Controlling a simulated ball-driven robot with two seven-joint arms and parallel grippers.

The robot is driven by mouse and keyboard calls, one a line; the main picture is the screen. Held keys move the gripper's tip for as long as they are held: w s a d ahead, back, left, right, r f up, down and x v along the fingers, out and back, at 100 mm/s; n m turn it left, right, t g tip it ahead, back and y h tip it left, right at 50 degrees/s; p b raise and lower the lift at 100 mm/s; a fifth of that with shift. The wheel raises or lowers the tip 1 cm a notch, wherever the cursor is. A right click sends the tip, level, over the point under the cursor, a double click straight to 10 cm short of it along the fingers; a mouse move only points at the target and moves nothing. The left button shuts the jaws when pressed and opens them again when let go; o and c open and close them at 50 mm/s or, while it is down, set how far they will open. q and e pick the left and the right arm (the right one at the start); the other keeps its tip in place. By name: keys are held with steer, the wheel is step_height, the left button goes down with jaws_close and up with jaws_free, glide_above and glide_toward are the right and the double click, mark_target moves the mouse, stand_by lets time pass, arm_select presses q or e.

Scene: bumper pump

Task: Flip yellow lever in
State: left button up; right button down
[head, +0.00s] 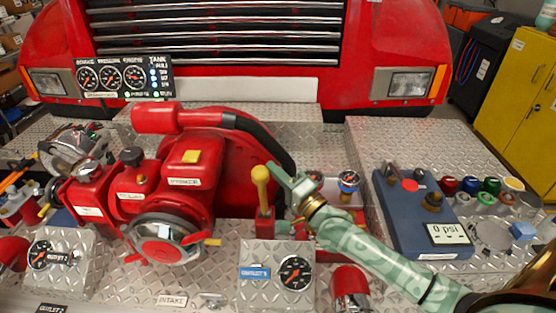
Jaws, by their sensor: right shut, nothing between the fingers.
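The yellow lever (261,181) stands nearly upright, its rounded knob on top and a red bracket at its foot, above the OUTLET 1 plate. My right arm reaches in from the lower right. My right gripper (279,177) is shut and empty, with its pale green fingertips just right of the lever's knob. I cannot tell whether they touch it. My left gripper is not in view.
The red pump (188,175) with its round cap stands left of the lever. A gauge (295,272) sits on the plate below. A blue box (420,215) with a "0 psi" display and several coloured caps are at the right. Bare diamond plate (390,135) lies behind my arm.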

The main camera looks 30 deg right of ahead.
steer(key=shift+s+a+f, duration=0.3)
steer(key=shift+s+a, duration=0.1)
steer(key=shift+s, duration=0.2)
steer(key=shift+s+a+f, duration=0.25)
steer(key=shift+s+a, duration=0.15)
steer(key=shift+s, duration=0.15)
steer(key=shift+f, duration=0.1)
